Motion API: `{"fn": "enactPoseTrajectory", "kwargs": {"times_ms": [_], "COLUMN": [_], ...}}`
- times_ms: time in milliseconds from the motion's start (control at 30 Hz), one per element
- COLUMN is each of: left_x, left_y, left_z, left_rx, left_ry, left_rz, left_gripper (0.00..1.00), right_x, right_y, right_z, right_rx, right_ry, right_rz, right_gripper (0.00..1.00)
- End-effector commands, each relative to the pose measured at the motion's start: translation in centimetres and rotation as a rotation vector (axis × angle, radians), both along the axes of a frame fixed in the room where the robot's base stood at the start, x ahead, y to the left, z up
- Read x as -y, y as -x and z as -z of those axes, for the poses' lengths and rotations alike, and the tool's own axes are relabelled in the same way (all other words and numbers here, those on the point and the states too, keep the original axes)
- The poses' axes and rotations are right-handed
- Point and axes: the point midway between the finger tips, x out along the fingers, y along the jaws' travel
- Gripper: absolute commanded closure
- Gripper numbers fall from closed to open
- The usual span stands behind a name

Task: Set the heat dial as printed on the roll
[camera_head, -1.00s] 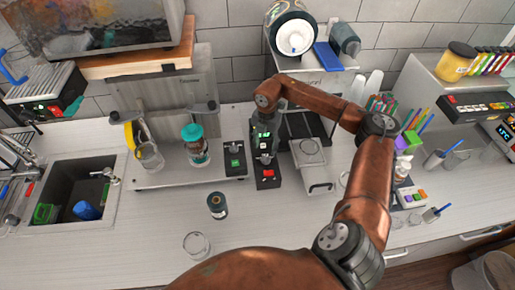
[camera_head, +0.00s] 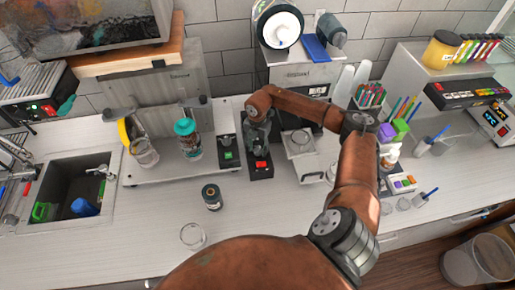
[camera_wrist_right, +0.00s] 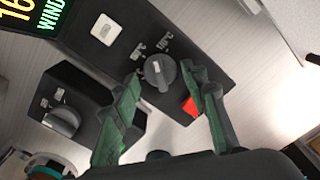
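The grey heat dial (camera_wrist_right: 158,72) with a white mark stands on a black control box (camera_wrist_right: 205,62) in the right wrist view. My right gripper (camera_wrist_right: 163,82) has green fingers spread, one on either side of this dial; the gap looks open, though contact cannot be told. In the head view, my right gripper (camera_head: 258,138) is over the black box with the red button (camera_head: 262,164) and hides its upper part. A film roll (camera_head: 281,29) sits on the sealer at the back; its print is unreadable. My left gripper is out of view.
A second black box with a dial (camera_wrist_right: 62,122) stands close beside in the wrist view. A lit display (camera_wrist_right: 32,14) shows part of "16" and "WIND". A dark cylinder (camera_head: 212,196) and a clear glass (camera_head: 193,235) stand on the front counter. The sealer's tray (camera_head: 302,142) is to the right.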

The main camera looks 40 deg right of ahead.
Motion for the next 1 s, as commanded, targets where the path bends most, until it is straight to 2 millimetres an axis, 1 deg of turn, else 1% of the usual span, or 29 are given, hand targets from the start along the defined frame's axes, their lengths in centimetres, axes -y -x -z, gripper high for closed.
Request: {"fn": "enactPoseTrajectory", "kwargs": {"times_ms": [33,267,533,833,1000], "left_x": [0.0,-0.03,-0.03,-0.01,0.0], "left_y": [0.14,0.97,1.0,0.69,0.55], "left_z": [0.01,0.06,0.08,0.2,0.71], "left_rx": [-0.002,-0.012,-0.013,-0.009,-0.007], "left_ry": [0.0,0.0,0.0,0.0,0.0], "left_rz": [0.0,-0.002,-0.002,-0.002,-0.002], "left_gripper": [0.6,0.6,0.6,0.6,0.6], "right_x": [0.0,0.02,0.01,0.0,0.03], "right_y": [0.01,0.02,0.05,0.14,0.21], "right_z": [-0.02,-0.03,0.05,0.27,0.42], "right_rx": [0.0,-0.001,-0.001,-0.003,-0.005], "right_ry": [0.0,0.0,0.0,0.0,0.001], "right_rz": [0.0,0.0,0.0,-0.011,-0.063], "right_gripper": [0.64,0.8,0.99,1.0,1.0]}}
